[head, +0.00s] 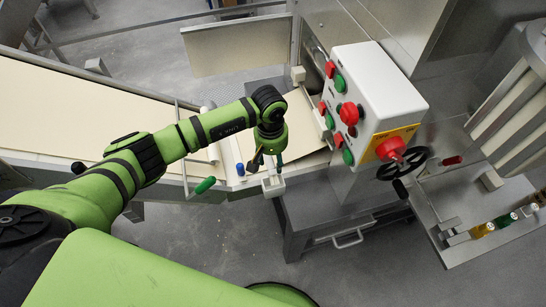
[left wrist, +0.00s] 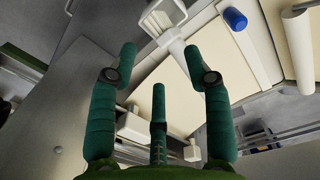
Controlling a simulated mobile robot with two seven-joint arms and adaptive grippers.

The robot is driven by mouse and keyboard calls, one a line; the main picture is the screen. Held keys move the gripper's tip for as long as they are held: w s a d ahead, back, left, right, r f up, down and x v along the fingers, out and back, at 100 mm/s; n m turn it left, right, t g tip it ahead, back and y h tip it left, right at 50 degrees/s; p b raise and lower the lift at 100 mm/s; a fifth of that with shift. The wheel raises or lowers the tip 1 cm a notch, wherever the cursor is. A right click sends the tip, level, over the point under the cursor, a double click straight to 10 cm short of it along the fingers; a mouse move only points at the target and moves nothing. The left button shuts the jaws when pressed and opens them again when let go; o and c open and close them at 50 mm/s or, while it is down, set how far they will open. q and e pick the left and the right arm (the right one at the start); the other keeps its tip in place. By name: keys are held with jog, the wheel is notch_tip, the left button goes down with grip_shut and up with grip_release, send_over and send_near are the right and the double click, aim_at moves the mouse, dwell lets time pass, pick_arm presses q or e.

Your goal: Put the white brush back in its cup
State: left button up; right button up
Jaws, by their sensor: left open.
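My left gripper (head: 266,163) points down over the front end of the cream work surface. In the left wrist view its green fingers (left wrist: 160,72) are spread, with nothing between them. A white open-framed piece with a narrow neck (left wrist: 172,42) lies just beyond the fingertips; it also shows below the gripper in the head view (head: 273,186). I cannot tell if it is the cup or its holder. My right gripper is not in view.
A small blue cylinder (head: 240,169) sits beside the gripper. A green-handled lever (head: 205,185) is to its left. A white control box (head: 375,95) with red and green buttons stands close on the right. A handwheel (head: 404,163) is further right.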

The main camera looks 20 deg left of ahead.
pick_arm(q)
notch_tip(320, 180, up, 13)
jog(key=b, duration=0.2)
jog(key=shift+a+b, duration=0.25)
jog(key=shift+b, duration=0.15)
jog(key=shift+r, duration=0.1)
